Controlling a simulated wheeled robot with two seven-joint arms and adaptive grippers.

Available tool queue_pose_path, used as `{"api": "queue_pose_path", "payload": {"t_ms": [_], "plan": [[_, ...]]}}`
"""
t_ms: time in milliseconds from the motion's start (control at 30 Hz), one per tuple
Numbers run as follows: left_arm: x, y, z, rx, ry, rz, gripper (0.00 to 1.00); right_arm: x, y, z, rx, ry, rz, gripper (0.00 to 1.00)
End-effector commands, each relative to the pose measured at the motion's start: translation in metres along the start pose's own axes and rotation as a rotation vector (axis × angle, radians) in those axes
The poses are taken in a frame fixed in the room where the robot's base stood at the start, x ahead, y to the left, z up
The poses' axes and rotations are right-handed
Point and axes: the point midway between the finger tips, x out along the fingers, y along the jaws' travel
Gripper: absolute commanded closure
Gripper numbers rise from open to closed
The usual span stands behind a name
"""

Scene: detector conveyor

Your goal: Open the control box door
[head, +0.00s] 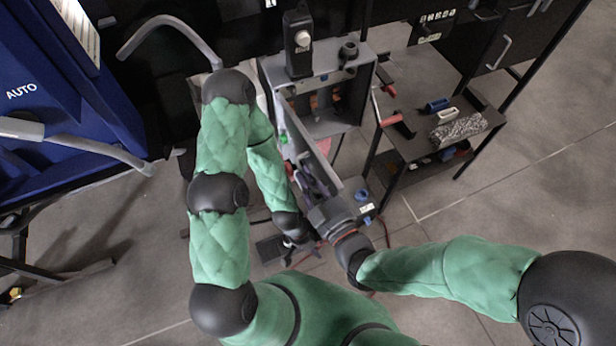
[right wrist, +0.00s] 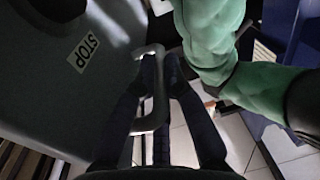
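The grey control box (head: 272,72) stands at the upper middle of the head view, with its inside showing. Its door (head: 318,158) stands swung out toward me, seen nearly edge-on. In the right wrist view the door face (right wrist: 60,100) carries a STOP label (right wrist: 83,53) and a metal bar handle (right wrist: 160,95). My right gripper (head: 318,188) is at the door's near end. In the wrist view its fingers (right wrist: 161,68) close in on both sides of the handle. My left gripper (head: 303,243) is low, just below the right one; its fingers are too small to read.
A blue machine marked AUTO (head: 60,100) with a grey handle (head: 100,150) is at left.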

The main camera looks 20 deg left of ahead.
Motion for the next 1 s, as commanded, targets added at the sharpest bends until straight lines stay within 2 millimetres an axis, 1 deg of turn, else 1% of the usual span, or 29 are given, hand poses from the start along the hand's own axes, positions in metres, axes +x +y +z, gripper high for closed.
{"api": "queue_pose_path", "payload": {"t_ms": [33, 100, 433, 533, 667, 900, 1000], "plan": [[0.0, 0.0, 0.0, 0.0, 0.0, 0.0, 0.6, 0.0, 0.0, 0.002, 0.001, -0.005, 0.001, 0.83], [0.0, 0.0, 0.0, 0.0, 0.0, 0.0, 0.6, 0.0, 0.0, 0.002, 0.001, -0.005, 0.001, 0.65], [0.0, 0.0, 0.0, 0.0, 0.0, 0.0, 0.6, -0.001, 0.001, 0.0, 0.001, -0.001, 0.002, 0.65], [0.0, 0.0, 0.0, 0.0, 0.0, 0.0, 0.6, -0.006, 0.001, 0.0, 0.001, -0.001, 0.002, 0.65], [0.0, 0.0, 0.0, 0.0, 0.0, 0.0, 0.6, -0.021, 0.001, 0.001, 0.001, -0.002, 0.003, 0.65], [0.0, 0.0, 0.0, 0.0, 0.0, 0.0, 0.6, -0.057, 0.001, 0.0, 0.001, -0.001, 0.004, 0.65], [0.0, 0.0, 0.0, 0.0, 0.0, 0.0, 0.6, -0.067, 0.001, 0.001, 0.001, -0.002, 0.004, 0.65]]}}
